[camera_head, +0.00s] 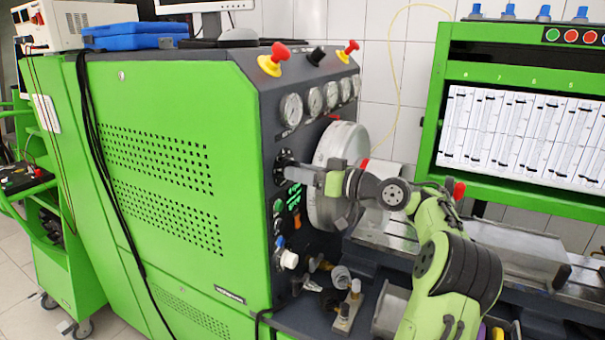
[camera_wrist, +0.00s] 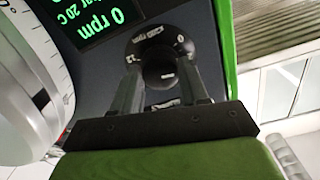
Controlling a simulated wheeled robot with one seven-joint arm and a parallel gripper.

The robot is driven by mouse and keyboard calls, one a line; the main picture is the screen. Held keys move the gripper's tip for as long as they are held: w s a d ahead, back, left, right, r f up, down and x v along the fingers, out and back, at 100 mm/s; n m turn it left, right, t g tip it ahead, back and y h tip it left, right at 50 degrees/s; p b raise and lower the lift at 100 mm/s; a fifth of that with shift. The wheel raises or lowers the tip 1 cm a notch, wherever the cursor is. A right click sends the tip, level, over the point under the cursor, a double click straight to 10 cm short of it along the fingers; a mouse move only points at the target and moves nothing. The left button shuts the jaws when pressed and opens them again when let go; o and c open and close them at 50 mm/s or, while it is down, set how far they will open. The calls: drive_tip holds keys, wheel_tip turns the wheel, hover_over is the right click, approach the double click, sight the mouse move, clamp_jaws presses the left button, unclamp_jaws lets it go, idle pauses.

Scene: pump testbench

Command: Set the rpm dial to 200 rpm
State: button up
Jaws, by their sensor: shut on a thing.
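The rpm dial (camera_wrist: 158,62) is a round black knob on the dark panel. In the wrist view it sits between the two fingers of my gripper (camera_wrist: 159,76), which is shut on it from both sides. White markings, among them a 0 at upper right, show around the dial. The screen (camera_wrist: 105,20) beside it reads 0 rpm in green, with a temperature line of 20 C. In the head view my gripper (camera_head: 291,172) reaches the panel just above the small green screen (camera_head: 293,197).
A large silver graduated wheel (camera_head: 340,150) stands close to the right of my gripper. Pressure gauges (camera_head: 291,109) and red knobs (camera_head: 270,65) are above. Valves and fittings (camera_head: 342,277) are below. The green cabinet side (camera_head: 165,170) lies left.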

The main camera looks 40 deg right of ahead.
drive_tip(key=o, duration=1.1)
drive_tip(key=shift+c, duration=0.2)
drive_tip(key=shift+s, duration=0.15)
drive_tip(key=p+v, duration=0.2)
drive_tip(key=v, duration=1.3)
drive_tip(key=shift+s, duration=0.25)
drive_tip(key=shift+d, duration=0.1)
